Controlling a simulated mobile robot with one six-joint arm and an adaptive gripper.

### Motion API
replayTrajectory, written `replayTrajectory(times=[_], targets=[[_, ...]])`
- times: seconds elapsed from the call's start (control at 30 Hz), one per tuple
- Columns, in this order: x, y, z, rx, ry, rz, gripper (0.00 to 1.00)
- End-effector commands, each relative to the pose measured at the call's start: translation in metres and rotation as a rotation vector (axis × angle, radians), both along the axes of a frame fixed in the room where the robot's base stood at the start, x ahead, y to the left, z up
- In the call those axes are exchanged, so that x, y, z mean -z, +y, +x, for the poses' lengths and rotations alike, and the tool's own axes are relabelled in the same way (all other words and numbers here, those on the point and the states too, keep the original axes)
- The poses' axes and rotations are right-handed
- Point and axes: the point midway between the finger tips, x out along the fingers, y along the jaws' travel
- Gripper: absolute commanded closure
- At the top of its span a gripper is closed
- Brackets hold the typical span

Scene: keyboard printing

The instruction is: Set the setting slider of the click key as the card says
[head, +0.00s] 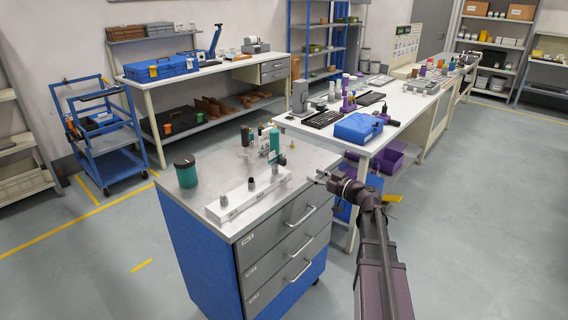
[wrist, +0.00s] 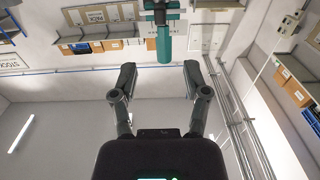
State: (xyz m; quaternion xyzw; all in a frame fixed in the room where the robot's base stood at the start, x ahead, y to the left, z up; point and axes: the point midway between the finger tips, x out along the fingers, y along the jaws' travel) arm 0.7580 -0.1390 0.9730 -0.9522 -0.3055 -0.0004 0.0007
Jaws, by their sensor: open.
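A long white block (head: 240,199) with several dark-topped knobs lies along the cabinet's front edge, to the left of my gripper. A teal upright object (head: 274,143) stands farther back; a teal object also shows at the top of the wrist view (wrist: 164,45), beyond the fingers. I cannot make out which thing is the click key, its slider or a readable card.
A dark green lidded jar (head: 185,172) stands at the cabinet's left. Small metal parts (head: 245,138) stand at its back. A white bench (head: 345,135) with a blue case (head: 358,128) and keyboards is behind my arm. The cabinet top's middle is mostly clear.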

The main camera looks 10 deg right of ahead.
Motion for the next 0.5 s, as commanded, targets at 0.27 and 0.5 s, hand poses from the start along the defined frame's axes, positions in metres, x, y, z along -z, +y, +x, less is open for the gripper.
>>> replayTrajectory(times=[0.27,0.5], targets=[[0.000,0.006,0.009,-0.001,0.000,-0.001,0.40],[0.000,0.021,0.032,-0.002,0.000,-0.001,0.40]])
